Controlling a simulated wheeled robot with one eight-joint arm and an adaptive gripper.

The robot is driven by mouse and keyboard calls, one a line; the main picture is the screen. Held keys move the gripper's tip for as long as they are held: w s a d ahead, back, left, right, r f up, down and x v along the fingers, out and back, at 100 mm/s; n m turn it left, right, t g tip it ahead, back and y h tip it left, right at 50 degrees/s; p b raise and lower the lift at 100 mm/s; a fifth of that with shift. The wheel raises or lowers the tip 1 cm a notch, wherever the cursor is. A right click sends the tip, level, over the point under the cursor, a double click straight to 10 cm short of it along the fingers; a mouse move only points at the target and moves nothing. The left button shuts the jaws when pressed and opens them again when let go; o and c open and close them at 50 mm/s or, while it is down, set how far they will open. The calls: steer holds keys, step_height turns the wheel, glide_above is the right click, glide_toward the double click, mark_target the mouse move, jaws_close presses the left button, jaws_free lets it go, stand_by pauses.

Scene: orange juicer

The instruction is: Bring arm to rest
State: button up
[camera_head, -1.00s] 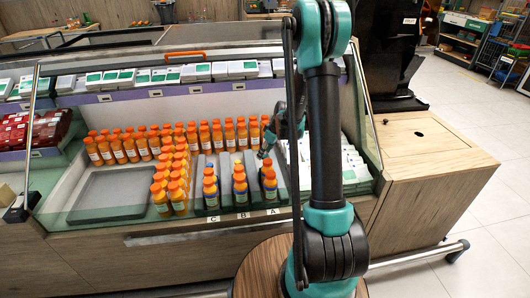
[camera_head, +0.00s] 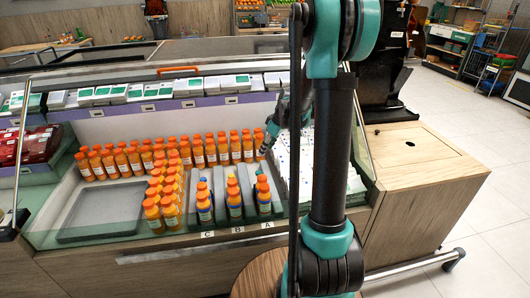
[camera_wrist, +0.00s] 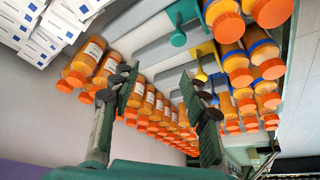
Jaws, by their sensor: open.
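My gripper (camera_head: 264,146) is open and empty above the back of the display case, behind the lane bottles. The wrist view shows its two dark green fingers (camera_wrist: 165,95) spread apart, with nothing between them. Orange juice bottles (camera_head: 130,160) with orange caps stand in rows in the case. Three short lanes with grey dividers, marked C, B and A, hold bottles with blue on them (camera_head: 204,206). These also show at the upper right of the wrist view (camera_wrist: 264,52). My arm's upright link covers part of the case's right side.
An empty grey tray (camera_head: 98,222) lies at the case's left. White cartons (camera_head: 285,165) stand right of the lanes. A shelf of boxes (camera_head: 190,88) runs along the back, with red packs (camera_head: 30,150) at the left. A wooden counter (camera_head: 420,165) stands at the right.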

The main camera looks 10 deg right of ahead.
steer(key=shift+r, duration=0.1)
steer(key=s+f+m+t+h, duration=0.1)
steer(key=s+m, duration=0.8)
steer(key=s, duration=2)
steer(key=shift+s+d+f+h, duration=0.15)
steer(key=shift+f+h, duration=0.35)
steer(key=shift+h, duration=0.6)
